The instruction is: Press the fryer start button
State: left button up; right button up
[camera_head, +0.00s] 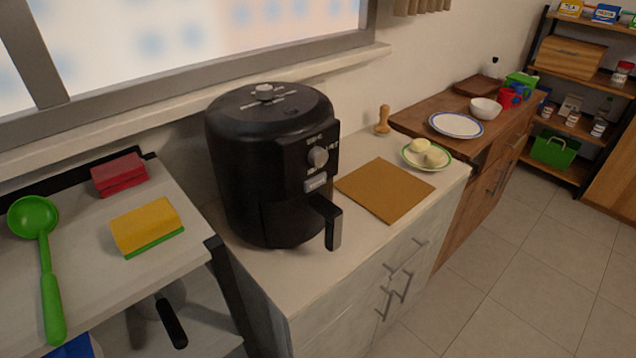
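A black air fryer (262,165) stands upright on the white counter at the middle left. Its front panel faces right and carries a grey round knob (317,156) with small light markings around it. Below the knob is a light grey rectangular piece (315,182), which may be the start button; its label is too small to read. The basket handle (333,224) sticks out below, and the basket looks shut. Neither of my grippers is in view.
The floor (490,285) at right is clear.

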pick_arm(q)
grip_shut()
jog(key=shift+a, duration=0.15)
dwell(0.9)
